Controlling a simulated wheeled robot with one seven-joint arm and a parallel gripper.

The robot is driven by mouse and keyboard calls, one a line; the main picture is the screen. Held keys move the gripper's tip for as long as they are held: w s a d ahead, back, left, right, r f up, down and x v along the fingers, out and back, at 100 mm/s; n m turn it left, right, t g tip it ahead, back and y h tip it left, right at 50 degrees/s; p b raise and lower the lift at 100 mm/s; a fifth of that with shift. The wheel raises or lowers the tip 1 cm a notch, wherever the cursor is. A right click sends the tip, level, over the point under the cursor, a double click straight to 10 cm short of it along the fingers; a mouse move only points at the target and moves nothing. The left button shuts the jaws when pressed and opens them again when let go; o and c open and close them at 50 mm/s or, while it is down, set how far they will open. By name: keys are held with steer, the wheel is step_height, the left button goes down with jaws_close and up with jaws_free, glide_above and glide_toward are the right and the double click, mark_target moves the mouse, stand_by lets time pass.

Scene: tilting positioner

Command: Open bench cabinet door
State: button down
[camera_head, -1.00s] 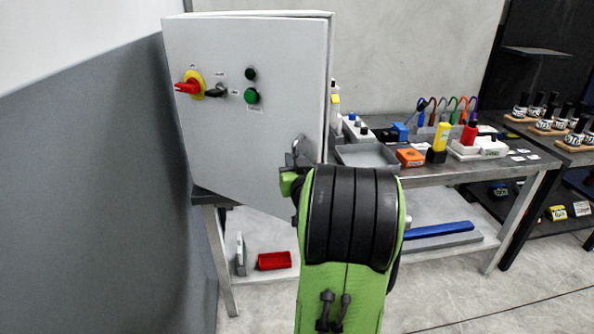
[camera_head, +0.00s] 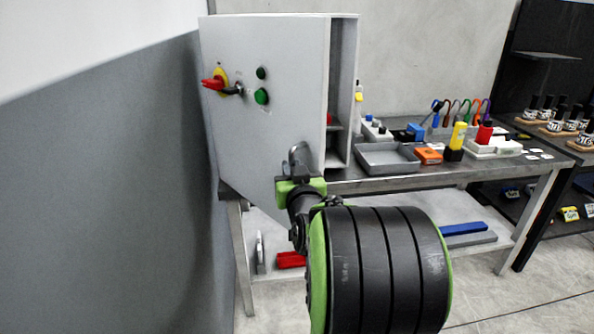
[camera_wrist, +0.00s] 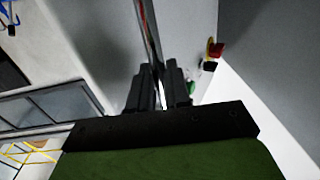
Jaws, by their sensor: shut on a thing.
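The bench cabinet is a light grey box on the left end of the bench. Its door (camera_head: 270,130) carries a red and yellow switch, a black knob and green and black buttons. The door stands partly open, with a gap along its right edge showing the inside of the cabinet (camera_head: 343,90). My gripper (camera_head: 299,165) is at the lower right of the door, shut on the door handle, which is mostly hidden by the fingers. In the wrist view my gripper (camera_wrist: 160,85) has its two dark fingers close together beside the door (camera_wrist: 195,45).
The bench (camera_head: 420,175) extends right of the cabinet, holding a grey tray (camera_head: 387,158), an orange box (camera_head: 428,155) and coloured tools. A red bin (camera_head: 291,260) is on the lower shelf. A grey wall (camera_head: 110,190) stands close on the left.

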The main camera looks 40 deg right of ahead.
steer(key=shift+w+a+r, duration=0.2)
steer(key=c, duration=1.3)
jaws_free()
steer(key=shift+o, duration=0.4)
steer(key=shift+w+f, duration=0.15)
steer(key=shift+w, duration=0.1)
steer(key=shift+s+d, duration=0.1)
steer(key=shift+s, duration=0.2)
steer(key=b+v, duration=0.3)
steer(key=v, duration=0.8)
steer(key=shift+s+a, duration=0.25)
